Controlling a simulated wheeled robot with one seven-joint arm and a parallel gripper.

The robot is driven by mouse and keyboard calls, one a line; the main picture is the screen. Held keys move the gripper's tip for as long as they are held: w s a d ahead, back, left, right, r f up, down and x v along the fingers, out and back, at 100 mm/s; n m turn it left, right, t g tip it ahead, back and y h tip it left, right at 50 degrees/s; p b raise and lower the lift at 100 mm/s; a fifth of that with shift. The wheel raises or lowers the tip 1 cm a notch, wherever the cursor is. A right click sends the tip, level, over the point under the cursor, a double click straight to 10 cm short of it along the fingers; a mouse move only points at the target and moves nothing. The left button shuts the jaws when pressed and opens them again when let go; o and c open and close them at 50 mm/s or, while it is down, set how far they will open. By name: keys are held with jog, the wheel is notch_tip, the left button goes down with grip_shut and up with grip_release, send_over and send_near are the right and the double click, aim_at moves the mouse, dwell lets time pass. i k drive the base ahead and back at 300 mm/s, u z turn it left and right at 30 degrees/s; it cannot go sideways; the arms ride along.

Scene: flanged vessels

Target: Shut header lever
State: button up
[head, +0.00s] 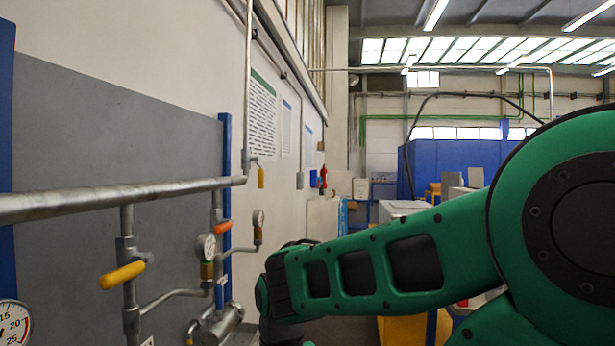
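A grey header pipe (120,200) runs across the left side at mid height. A small yellow lever (261,177) hangs down at its right end. A larger yellow lever (122,275) sits on the nearer vertical branch, slanting slightly and roughly crosswise to that pipe. An orange lever (223,227) sits on the farther branch below the header. I cannot tell for certain which one is the header lever. My green arm reaches in from the right and bends down at the lower middle. My gripper is not visible; it lies outside the view or hidden.
Pressure gauges (205,247) stand by the branches, with another gauge (14,324) at the lower left corner. A metal cylinder (220,325) lies low behind the branches. Grey wall panel (110,130) backs the pipes. Open space shows between the header and my arm.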

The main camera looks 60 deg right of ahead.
aim_at(260, 174)
jog(key=z, duration=1.2)
jog(key=k, duration=0.55)
jog(key=z, duration=0.05)
jog(key=i, duration=0.6)
jog(key=u, duration=0.1)
jog(key=k, duration=0.4)
jog(key=z, duration=0.6)
jog(key=i, duration=1.2)
jog(key=u, duration=0.35)
